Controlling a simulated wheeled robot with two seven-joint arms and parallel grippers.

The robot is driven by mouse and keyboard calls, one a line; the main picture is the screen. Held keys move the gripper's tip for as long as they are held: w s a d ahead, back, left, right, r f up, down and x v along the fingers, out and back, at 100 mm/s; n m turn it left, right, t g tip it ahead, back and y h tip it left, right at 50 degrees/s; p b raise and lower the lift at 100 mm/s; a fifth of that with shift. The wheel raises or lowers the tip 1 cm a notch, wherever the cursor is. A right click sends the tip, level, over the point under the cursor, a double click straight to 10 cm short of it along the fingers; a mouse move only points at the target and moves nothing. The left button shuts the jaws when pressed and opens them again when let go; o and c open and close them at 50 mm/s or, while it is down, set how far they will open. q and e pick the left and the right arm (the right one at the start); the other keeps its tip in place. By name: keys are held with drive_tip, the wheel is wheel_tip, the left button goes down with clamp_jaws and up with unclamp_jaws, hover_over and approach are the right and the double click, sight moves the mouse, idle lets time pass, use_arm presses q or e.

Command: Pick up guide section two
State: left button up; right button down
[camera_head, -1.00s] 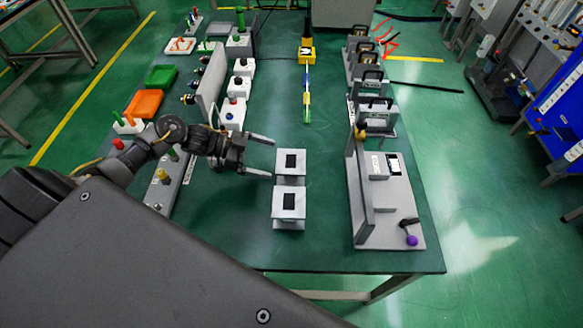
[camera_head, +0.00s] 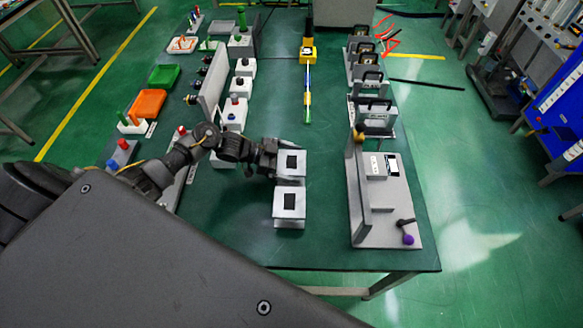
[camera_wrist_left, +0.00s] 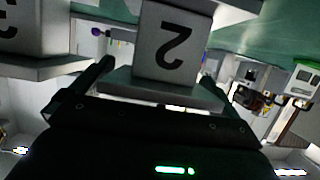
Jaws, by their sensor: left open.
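Guide section two, a light grey block with a wider base (camera_head: 291,168), stands near the middle of the table in the head view. In the left wrist view its face (camera_wrist_left: 172,48) shows an upside-down black 2. My left gripper (camera_head: 272,160) is at its left side, with open fingers (camera_wrist_left: 155,78) reaching to either side of the block; I cannot tell whether they touch it. A similar block (camera_head: 289,207) stands just in front, and its marking, probably a 3, shows partly at the left of the wrist view (camera_wrist_left: 22,28). My right gripper is not in view.
A grey fixture with a purple knob (camera_head: 377,225) stands to the right. White button boxes (camera_head: 232,115) and a grey upright panel (camera_head: 213,85) line the left. A yellow tool (camera_head: 307,62) lies farther back. The green table (camera_head: 325,160) is clear between the blocks and the fixture.

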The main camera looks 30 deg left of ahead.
use_arm(q)
drive_tip(key=c, duration=1.1)
drive_tip(key=shift+r, duration=0.1)
drive_tip(key=shift+r, duration=0.4)
wheel_tip(320, 180, up, 2)
drive_tip(key=shift+s+d+r+b, duration=0.15)
drive_tip(key=shift+r+b, duration=0.1)
drive_tip(key=shift+b, duration=0.35)
drive_tip(key=s+d+r+b, duration=0.1)
drive_tip(key=s+d+r, duration=0.7)
drive_tip(key=d+r, duration=0.25)
drive_tip(key=a+r, duration=0.1)
drive_tip(key=a, duration=0.1)
drive_tip(key=w+a+r+n+t, duration=0.1)
drive_tip(key=a, duration=0.2)
drive_tip(key=a+r+n+t+y, duration=0.1)
drive_tip(key=a+r, duration=0.1)
drive_tip(key=a, duration=0.1)
drive_tip(key=shift+w+r, duration=0.1)
drive_tip(key=shift+w, duration=0.1)
